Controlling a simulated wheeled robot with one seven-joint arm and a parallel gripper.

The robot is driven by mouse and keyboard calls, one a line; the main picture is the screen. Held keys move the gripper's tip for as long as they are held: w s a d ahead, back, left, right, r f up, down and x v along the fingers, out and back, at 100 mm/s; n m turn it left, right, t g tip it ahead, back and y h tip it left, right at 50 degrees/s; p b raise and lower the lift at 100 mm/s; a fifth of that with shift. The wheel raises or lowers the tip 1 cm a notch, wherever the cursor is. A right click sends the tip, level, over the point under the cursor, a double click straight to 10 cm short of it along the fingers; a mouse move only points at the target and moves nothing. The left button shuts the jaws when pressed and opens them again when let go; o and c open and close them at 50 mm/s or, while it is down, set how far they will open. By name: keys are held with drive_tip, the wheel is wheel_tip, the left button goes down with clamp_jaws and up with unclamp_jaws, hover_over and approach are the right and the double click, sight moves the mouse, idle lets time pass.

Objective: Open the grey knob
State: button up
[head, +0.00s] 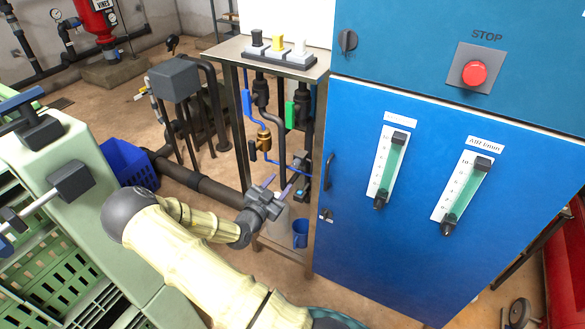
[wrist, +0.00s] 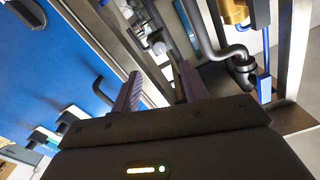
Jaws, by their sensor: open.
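No knob shows clearly as the grey one. In the wrist view, a small pale grey rounded part (wrist: 157,44) lies beyond my fingertips, roughly between them; I cannot tell whether it is the knob. In the head view, small dark fittings (head: 301,163) sit on the pipes just past my gripper. My gripper (head: 278,187) is in front of the lower part of the metal stand, left of the blue cabinet. In the wrist view my gripper (wrist: 160,76) has its two purple fingers apart, with nothing between them.
The blue cabinet (head: 400,260) stands close on the right, with a door handle (head: 329,170). The metal stand (head: 226,49) carries black, yellow and whitish pieces on top. A brass fitting (head: 264,138) and a green handle (head: 290,115) hang below. A blue cup (head: 300,233) stands low.

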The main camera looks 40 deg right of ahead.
sight(295, 165)
drive_tip(key=x, duration=0.9)
drive_tip(key=shift+w+d, duration=0.1)
drive_tip(key=shift+d, duration=0.1)
drive_tip(key=shift+c, duration=0.4)
clamp_jaws()
